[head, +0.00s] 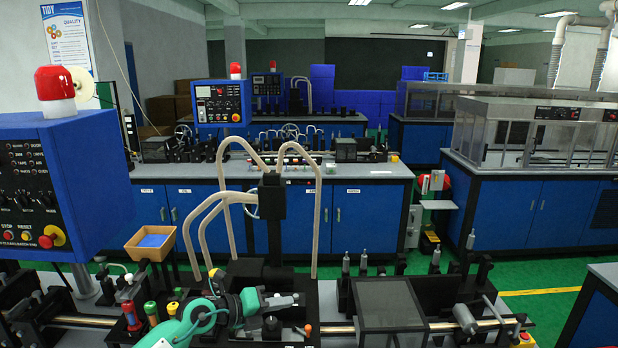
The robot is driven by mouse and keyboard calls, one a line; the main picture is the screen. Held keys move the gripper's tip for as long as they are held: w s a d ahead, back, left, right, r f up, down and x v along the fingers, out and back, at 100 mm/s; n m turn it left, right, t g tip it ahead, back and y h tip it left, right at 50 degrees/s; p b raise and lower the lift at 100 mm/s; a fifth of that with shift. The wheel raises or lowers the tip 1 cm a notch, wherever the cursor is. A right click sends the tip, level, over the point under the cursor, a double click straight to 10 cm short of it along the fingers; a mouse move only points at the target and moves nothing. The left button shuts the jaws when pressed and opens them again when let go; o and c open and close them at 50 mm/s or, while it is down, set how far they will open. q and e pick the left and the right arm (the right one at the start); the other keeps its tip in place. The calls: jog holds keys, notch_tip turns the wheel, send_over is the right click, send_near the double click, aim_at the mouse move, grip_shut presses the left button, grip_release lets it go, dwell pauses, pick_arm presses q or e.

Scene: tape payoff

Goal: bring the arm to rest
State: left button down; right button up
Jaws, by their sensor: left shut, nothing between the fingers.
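My left arm, teal and grey, reaches in from the bottom of the head view and lies low over the machine bed (330,292). My left gripper (291,302) is at its end, pointing right, close to the dark block in the middle of the bed. Its fingers are shut with nothing between them. Whether it touches the fixture below cannot be told. My right arm and gripper are not in the head view.
A blue control box (70,185) with a red lamp (55,83) stands at left. A wooden tray (150,245) is behind the arm. Curved beige tubes (316,220) rise from a black post (271,196). A grey box (388,303) is on the bed at right. Green floor lies beyond.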

pick_arm(q)
jog(key=s+r+n+t+h, duration=0.2)
jog(key=s+r+n+t, duration=0.3)
jog(key=n+t, duration=0.35)
jog(key=s+a+f+n+g+y, duration=0.1)
jog(key=s+a+f+n+y, duration=0.6)
jog(key=n, duration=0.4)
jog(key=s+a+f+n+y, duration=0.4)
jog(key=a+f+n+y, duration=0.2)
jog(key=a+n+y, duration=0.4)
jog(key=s+f+n+g+h, duration=0.1)
jog(key=s+f+g, duration=0.3)
jog(key=s, duration=0.4)
jog(key=s+f+n+g, duration=0.2)
jog(key=s+f+g, duration=0.15)
jog(key=s, duration=0.55)
jog(key=s+f+n+g+h, duration=0.1)
jog(key=s+f+g, duration=0.25)
jog(key=s, duration=0.45)
notch_tip(320, 180, down, 29)
jog(key=g, duration=0.2)
jog(key=s+a+f+g, duration=0.1)
jog(key=s+a+f, duration=0.1)
jog(key=s+f, duration=1.7)
notch_tip(320, 180, down, 3)
jog(key=shift+a+r, duration=0.15)
jog(key=shift+a, duration=0.2)
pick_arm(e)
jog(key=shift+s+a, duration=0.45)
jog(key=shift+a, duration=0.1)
